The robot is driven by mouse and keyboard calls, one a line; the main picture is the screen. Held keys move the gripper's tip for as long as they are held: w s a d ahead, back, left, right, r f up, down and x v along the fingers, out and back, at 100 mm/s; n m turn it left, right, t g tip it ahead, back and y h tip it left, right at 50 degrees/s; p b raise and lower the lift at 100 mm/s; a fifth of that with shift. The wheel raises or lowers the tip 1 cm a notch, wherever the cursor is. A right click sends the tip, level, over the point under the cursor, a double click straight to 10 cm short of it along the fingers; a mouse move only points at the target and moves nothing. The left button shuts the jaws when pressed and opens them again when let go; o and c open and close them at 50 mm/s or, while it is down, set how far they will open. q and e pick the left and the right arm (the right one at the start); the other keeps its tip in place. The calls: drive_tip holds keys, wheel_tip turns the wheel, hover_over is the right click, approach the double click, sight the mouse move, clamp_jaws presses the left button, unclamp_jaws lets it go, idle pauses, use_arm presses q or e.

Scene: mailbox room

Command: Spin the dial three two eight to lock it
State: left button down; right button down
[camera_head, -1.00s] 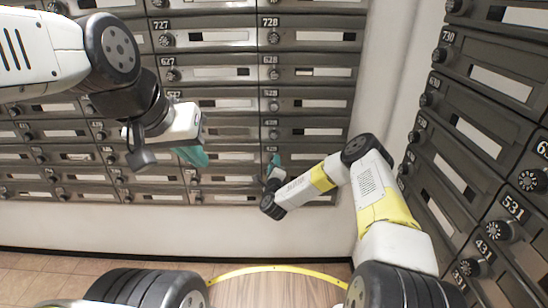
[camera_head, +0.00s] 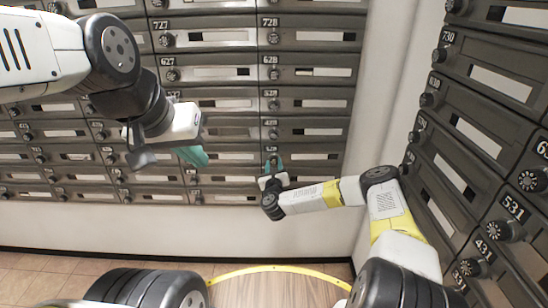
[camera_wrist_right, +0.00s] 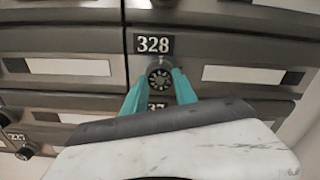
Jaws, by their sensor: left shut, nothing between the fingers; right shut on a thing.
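The dial (camera_wrist_right: 159,79) is a small black knob with light marks, under the number plate 328 (camera_wrist_right: 153,44) on a dark grey mailbox door (camera_wrist_right: 225,75). My right gripper (camera_wrist_right: 162,80) is shut on this dial, one teal fingertip on each side of it. In the head view my right gripper (camera_head: 273,165) is at the lower middle of the mailbox wall and largely covers the dial. My left gripper (camera_head: 192,156) is shut and empty, in front of the mailboxes to the left, its fingers partly hidden by its wrist.
Mailbox doors with similar dials surround this one, including the dial of 428 (camera_head: 273,134) above. A second mailbox wall (camera_head: 470,130) stands at the right, close to my right arm. The white wall (camera_head: 180,228) below the boxes is clear.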

drive_tip(key=shift+m, duration=0.5)
drive_tip(key=c, duration=1)
unclamp_jaws()
drive_tip(key=shift+o, duration=0.2)
drive_tip(key=s, duration=0.8)
